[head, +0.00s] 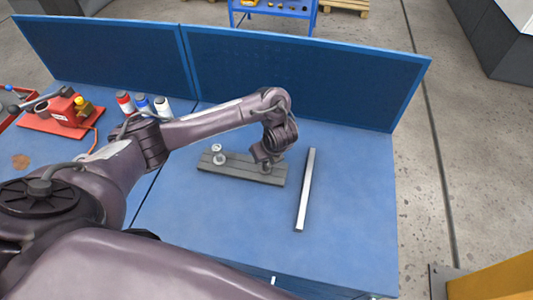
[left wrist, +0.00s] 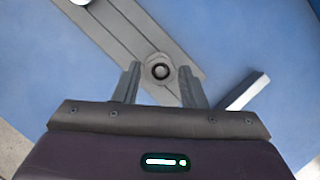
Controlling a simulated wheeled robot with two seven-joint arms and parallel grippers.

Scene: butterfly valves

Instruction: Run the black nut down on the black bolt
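A grey block (head: 225,166) lies on the blue bench. A light bolt with a nut (head: 218,153) stands at its left end. At its right end, in the left wrist view, a round black bolt end (left wrist: 160,71) shows inside a dark grey nut-like ring (left wrist: 149,62). How far the nut sits along the bolt cannot be told. My left gripper (head: 262,160) points down over that right end. In the left wrist view its two fingers (left wrist: 158,70) stand apart on either side of the ring, with gaps. My right gripper is not in view.
A silver bar (head: 305,190) lies right of the block and also shows in the left wrist view (left wrist: 243,93). Blue panels (head: 300,75) close the bench's back. Small bottles (head: 142,103) and a red tool (head: 66,110) stand at left. The bench's front right is clear.

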